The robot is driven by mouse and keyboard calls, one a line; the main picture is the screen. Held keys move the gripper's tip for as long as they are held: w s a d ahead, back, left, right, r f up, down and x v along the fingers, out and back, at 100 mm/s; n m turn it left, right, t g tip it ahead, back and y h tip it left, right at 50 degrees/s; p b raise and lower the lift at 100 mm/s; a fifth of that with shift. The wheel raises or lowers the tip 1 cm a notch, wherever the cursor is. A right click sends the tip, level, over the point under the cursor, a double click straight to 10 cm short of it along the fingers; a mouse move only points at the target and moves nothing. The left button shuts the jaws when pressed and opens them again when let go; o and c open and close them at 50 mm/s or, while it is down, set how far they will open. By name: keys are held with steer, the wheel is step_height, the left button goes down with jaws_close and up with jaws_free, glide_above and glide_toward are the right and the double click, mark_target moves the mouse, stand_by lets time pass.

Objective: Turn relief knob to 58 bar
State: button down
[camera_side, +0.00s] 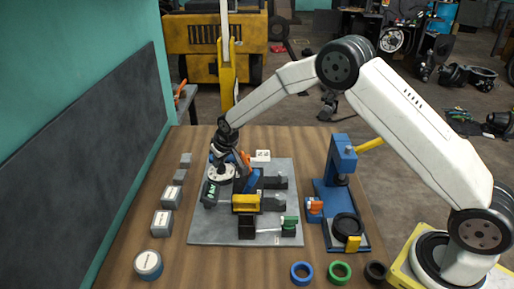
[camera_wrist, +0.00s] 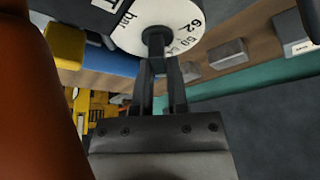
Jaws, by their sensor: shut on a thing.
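The relief knob's white dial (camera_side: 221,175) is at the left back of the grey plate, directly under my gripper (camera_side: 221,165). In the wrist view the dial (camera_wrist: 185,22) shows black marks, with "62" and "50" readable and part of "bar". My gripper (camera_wrist: 157,50) is shut on the dark knob (camera_wrist: 157,35) at the dial's centre. The pointer or index mark cannot be made out. A dark readout (camera_side: 210,193) with green characters stands in front of the dial; its value is too small to read.
The grey plate (camera_side: 215,233) carries a yellow block (camera_side: 245,202), dark fittings and a green part (camera_side: 289,222). A blue press (camera_side: 342,160) stands to the right. Grey blocks (camera_side: 161,223) line the left. A large orange-brown shape (camera_wrist: 40,90) fills the wrist view's left side.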

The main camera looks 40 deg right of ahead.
steer(key=c, duration=0.6)
jaws_free()
steer(key=shift+c, duration=0.2)
steer(key=v, duration=0.7)
steer(key=shift+r, duration=0.35)
steer(key=shift+s, duration=0.15)
